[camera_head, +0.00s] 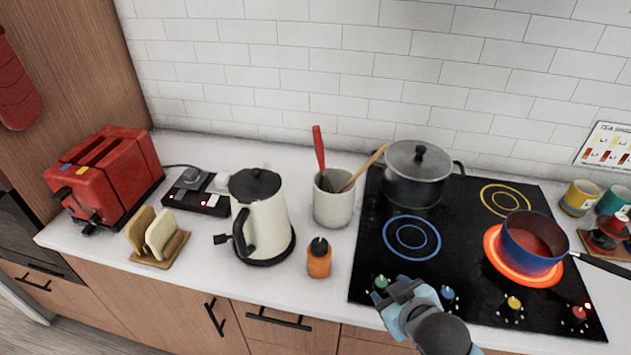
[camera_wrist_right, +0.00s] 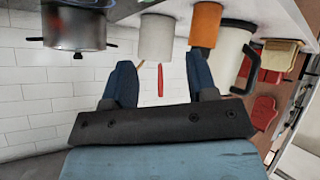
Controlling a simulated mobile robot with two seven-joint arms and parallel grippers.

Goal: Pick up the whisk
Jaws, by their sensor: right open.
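A light grey crock (camera_head: 333,205) stands on the counter left of the stove. A utensil with a red handle (camera_head: 319,148) and one with a wooden handle (camera_head: 364,167) stick up out of it. Their lower ends are hidden inside, so I cannot tell which is the whisk. In the right wrist view, which looks upside down, the crock (camera_wrist_right: 157,38) and the red handle (camera_wrist_right: 160,80) appear between my fingers. My right gripper (camera_head: 396,289) is open and empty over the stove's front left edge, apart from the crock; it also shows in the wrist view (camera_wrist_right: 159,64). My left gripper is not in view.
An orange bottle (camera_head: 319,262) stands in front of the crock, and a cream kettle (camera_head: 264,222) is to its left. A grey pot (camera_head: 416,178) is close on its right. A blue pan (camera_head: 532,240) sits on a glowing burner. A tiled wall (camera_head: 300,80) is behind.

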